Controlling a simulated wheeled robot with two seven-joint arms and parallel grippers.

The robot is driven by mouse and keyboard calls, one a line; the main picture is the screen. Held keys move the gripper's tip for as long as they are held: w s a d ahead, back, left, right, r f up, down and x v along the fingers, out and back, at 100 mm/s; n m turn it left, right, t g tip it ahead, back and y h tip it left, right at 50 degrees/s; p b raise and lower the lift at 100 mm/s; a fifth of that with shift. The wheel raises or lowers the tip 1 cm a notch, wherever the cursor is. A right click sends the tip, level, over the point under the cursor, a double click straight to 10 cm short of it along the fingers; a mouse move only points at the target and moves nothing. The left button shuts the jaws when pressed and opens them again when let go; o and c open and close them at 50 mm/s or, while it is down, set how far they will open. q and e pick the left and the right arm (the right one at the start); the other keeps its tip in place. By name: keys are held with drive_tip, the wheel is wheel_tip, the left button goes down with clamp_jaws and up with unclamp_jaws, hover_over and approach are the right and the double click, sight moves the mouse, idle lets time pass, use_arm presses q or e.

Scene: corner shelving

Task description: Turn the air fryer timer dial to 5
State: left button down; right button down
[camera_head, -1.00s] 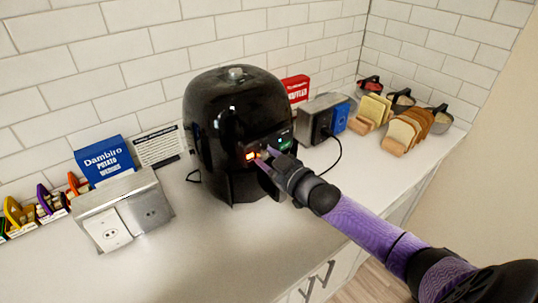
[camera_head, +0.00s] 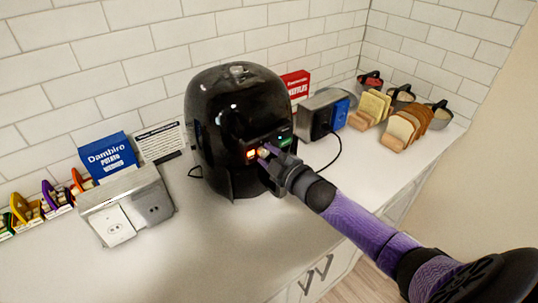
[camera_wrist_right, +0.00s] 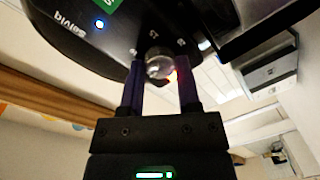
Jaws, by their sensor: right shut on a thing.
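The black air fryer (camera_head: 235,110) stands upright on the counter in the head view. Its front has a lit orange-red display and a green label. My right gripper (camera_head: 266,154) reaches in from the lower right to its front panel. In the right wrist view the timer dial (camera_wrist_right: 158,64), a small round silvery knob, sits between the two fingertips of my right gripper (camera_wrist_right: 160,76). The gripper is shut on the dial. Numbers beside the dial are partly visible but too blurred to tell its setting. My left gripper is not in view.
An outlet box (camera_head: 128,207) and a blue Dambiro box (camera_head: 108,157) stand left of the fryer. A second metal outlet box (camera_head: 318,112), with a cord, stands right of it. Bread slices (camera_head: 403,128) sit farther right. The counter's front left is clear.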

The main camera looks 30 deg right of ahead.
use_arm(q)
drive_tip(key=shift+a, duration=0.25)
use_arm(e)
drive_tip(key=c, duration=0.7)
unclamp_jaws()
drive_tip(key=shift+c, duration=0.2)
drive_tip(key=o, duration=0.4)
drive_tip(key=shift+o, duration=0.2)
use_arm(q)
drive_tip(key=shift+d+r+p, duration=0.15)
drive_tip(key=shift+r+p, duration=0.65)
use_arm(e)
drive_tip(key=s+d, duration=0.1)
drive_tip(key=s, duration=0.9)
drive_tip(key=shift+r, duration=0.25)
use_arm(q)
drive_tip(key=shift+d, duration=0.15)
use_arm(e)
drive_tip(key=shift+d, duration=0.1)
